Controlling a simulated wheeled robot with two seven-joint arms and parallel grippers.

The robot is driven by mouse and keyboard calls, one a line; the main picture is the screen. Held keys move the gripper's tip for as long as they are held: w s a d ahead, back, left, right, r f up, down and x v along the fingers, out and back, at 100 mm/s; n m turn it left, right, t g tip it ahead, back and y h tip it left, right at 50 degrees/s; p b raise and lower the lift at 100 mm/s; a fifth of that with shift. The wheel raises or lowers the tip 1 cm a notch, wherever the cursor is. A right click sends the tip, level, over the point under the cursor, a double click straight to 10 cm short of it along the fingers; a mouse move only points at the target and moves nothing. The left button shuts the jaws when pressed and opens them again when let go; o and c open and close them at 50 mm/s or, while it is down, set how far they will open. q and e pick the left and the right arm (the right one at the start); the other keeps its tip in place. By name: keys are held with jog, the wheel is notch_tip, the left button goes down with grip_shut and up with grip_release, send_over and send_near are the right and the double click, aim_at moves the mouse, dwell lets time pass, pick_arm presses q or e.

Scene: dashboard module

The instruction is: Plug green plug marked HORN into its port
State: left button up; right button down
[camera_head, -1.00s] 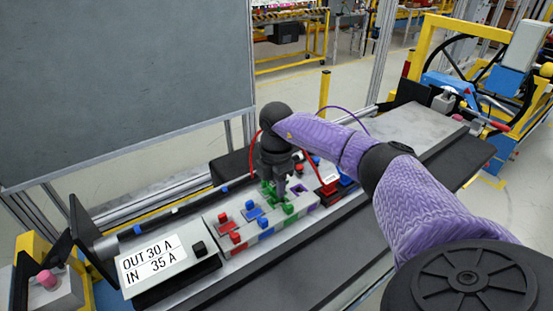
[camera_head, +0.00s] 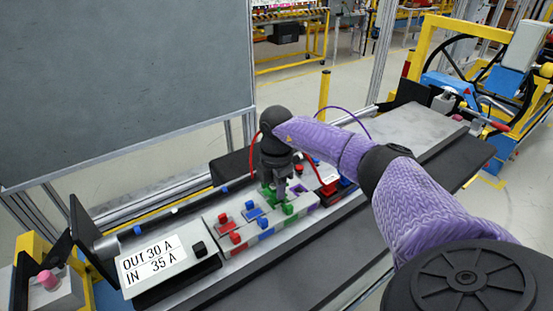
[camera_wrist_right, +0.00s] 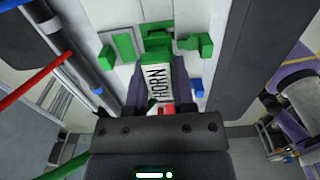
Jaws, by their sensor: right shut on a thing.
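My right gripper (camera_head: 280,188) points down over the green section of the connector module (camera_head: 237,247). In the right wrist view its fingers (camera_wrist_right: 157,80) are shut on the green plug with a white label reading HORN (camera_wrist_right: 156,84). The plug's green end (camera_wrist_right: 156,43) lies at or very close to the green port area of the module. The fingers hide the contact, so I cannot tell how deep it sits. Other green blocks stand beside it, one at the left (camera_wrist_right: 124,46) and one at the right (camera_wrist_right: 205,46). My left gripper is not in view.
Red blocks (camera_head: 235,238) and blue blocks (camera_head: 263,223) stand on the module left of my gripper. A display box (camera_head: 165,270) reads OUT 30 A, IN 35 A. Red and purple cables arch behind. The bench at the right (camera_head: 425,130) is mostly clear.

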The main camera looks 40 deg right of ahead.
jog(key=shift+f, duration=0.3)
jog(key=shift+f+b, duration=0.35)
jog(key=shift+f, duration=0.05)
jog(key=shift+c, duration=1.9)
grip_release()
notch_tip(320, 180, up, 10)
jog(key=shift+r+p, duration=0.1)
jog(key=shift+p, duration=0.3)
